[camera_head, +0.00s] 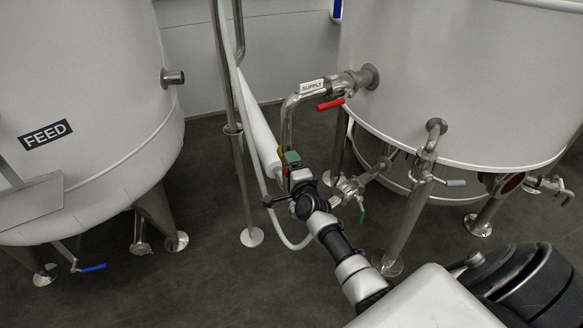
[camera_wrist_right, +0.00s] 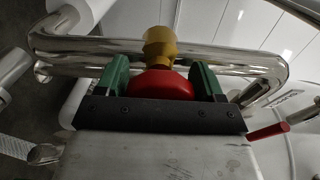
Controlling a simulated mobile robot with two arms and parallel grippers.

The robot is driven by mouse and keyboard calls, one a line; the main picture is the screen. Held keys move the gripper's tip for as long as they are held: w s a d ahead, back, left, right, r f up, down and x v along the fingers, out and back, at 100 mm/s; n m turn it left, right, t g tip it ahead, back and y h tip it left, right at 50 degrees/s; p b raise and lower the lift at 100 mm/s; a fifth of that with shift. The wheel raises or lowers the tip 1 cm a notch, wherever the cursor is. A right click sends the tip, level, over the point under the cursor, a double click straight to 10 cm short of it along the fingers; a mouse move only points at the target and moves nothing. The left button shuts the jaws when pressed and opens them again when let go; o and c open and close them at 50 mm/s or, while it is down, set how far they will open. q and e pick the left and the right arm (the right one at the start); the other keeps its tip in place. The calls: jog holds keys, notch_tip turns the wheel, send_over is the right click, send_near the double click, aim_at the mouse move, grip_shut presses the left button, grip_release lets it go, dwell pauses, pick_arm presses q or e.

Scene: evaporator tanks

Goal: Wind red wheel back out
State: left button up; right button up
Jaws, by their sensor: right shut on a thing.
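The red wheel (camera_wrist_right: 162,84) sits between the two green fingers of my right gripper (camera_wrist_right: 160,78) in the right wrist view. The fingers are shut on it from both sides. A brass-coloured valve body (camera_wrist_right: 159,46) stands right behind the wheel, in front of a shiny steel pipe (camera_wrist_right: 215,58). In the head view my right gripper (camera_head: 291,160) is at the pipe below the SUPPLY label, and only a sliver of red shows beside it; the arm hides most of the wheel. My left gripper is in neither view.
A red lever (camera_head: 330,104) is on the pipe by the SUPPLY label (camera_head: 312,86). A green-handled valve (camera_head: 361,213) is low beside my right arm. The FEED tank (camera_head: 90,90) stands left, another tank (camera_head: 460,80) right. Bare floor (camera_head: 215,200) lies between them.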

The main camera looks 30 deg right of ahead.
jog(key=shift+f, duration=0.1)
jog(key=o, duration=0.9)
jog(key=shift+s, duration=0.15)
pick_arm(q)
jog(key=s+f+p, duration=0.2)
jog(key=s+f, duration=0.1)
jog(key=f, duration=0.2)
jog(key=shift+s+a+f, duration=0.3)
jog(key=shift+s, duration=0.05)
pick_arm(e)
jog(key=shift+v, duration=5.3)
